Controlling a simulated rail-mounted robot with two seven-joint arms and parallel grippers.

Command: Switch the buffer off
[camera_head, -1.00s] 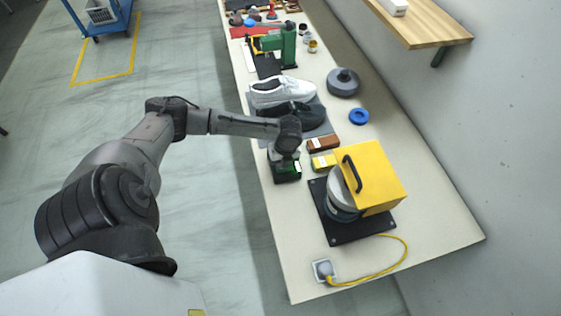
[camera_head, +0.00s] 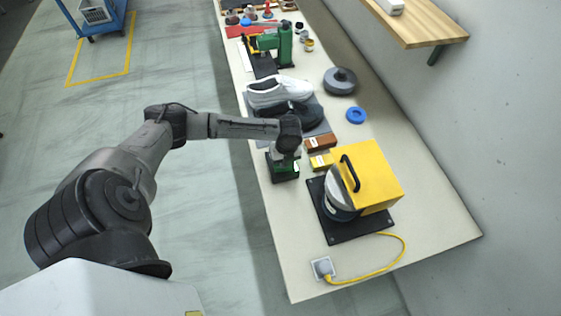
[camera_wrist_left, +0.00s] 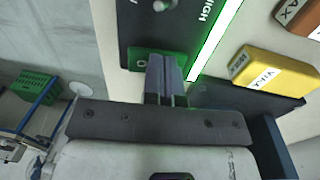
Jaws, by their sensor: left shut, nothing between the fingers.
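The buffer (camera_head: 372,178) is a yellow housing with a black handle and a round grey wheel, on a black base plate (camera_head: 345,228). I cannot tell whether the wheel turns. Left of it is a small control box (camera_head: 281,173). In the left wrist view the box face (camera_wrist_left: 140,18) shows a knob, the word HIGH, a lit green strip (camera_wrist_left: 216,38) and a green switch (camera_wrist_left: 138,62) with a mark like O. My left gripper (camera_wrist_left: 166,62) is shut and empty, its fingertips over the green switch. Contact is not clear. My right gripper is not in view.
A yellow wax block (camera_head: 321,161) and a brown one (camera_head: 321,142) lie close to the box. A white shoe (camera_head: 280,92) and a dark shoe (camera_head: 305,114) are farther along the bench. A yellow cable (camera_head: 385,268) runs to a socket (camera_head: 322,267) at the near edge.

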